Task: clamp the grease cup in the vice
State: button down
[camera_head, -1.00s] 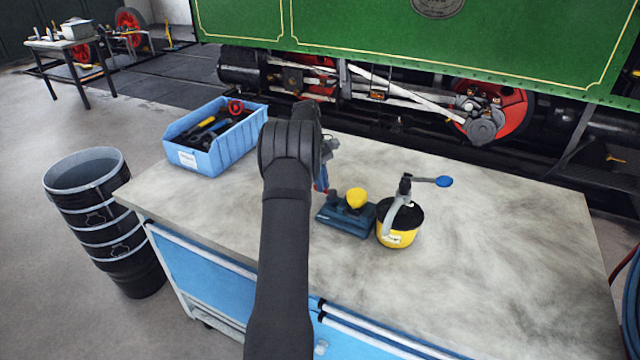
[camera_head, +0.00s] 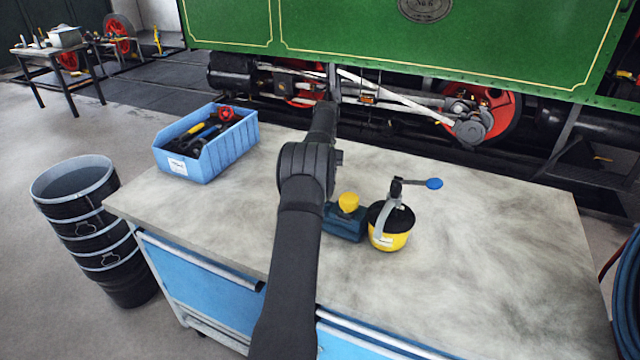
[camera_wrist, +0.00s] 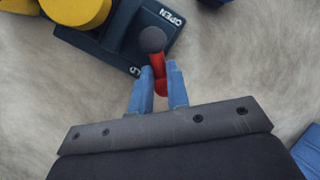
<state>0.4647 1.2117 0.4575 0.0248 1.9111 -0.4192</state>
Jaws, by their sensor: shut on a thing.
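The dark blue vice (camera_head: 343,226) stands on the bench, partly behind my arm. The yellow grease cup (camera_head: 348,202) sits on it; whether the jaws press on it I cannot tell. In the wrist view the vice (camera_wrist: 118,45) is at the top, with the cup (camera_wrist: 75,10) cut off at the upper left. My arm hides the gripper in the head view.
A yellow and black pot (camera_head: 388,236) with a blue-ended handle stands right beside the vice. A blue bin (camera_head: 205,165) of tools sits at the bench's back left. The bench (camera_head: 490,265) is bare to the right. Stacked black buckets (camera_head: 95,230) stand on the floor at left.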

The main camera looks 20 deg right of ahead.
jog(key=shift+w+f, duration=0.1)
dwell(0.4)
jog(key=c, duration=1.4)
grip_release()
jog(key=s+d+r, duration=0.2)
jog(key=s+r, duration=0.1)
jog(key=s+d+r, duration=0.2)
jog(key=s+r, duration=0.1)
jog(key=r, duration=0.1)
jog(key=s+d+r, duration=0.2)
jog(key=s+r, duration=0.1)
jog(key=r, duration=0.1)
jog(key=shift+s+d, duration=0.25)
jog(key=shift+s, duration=0.15)
jog(key=shift+w, duration=0.1)
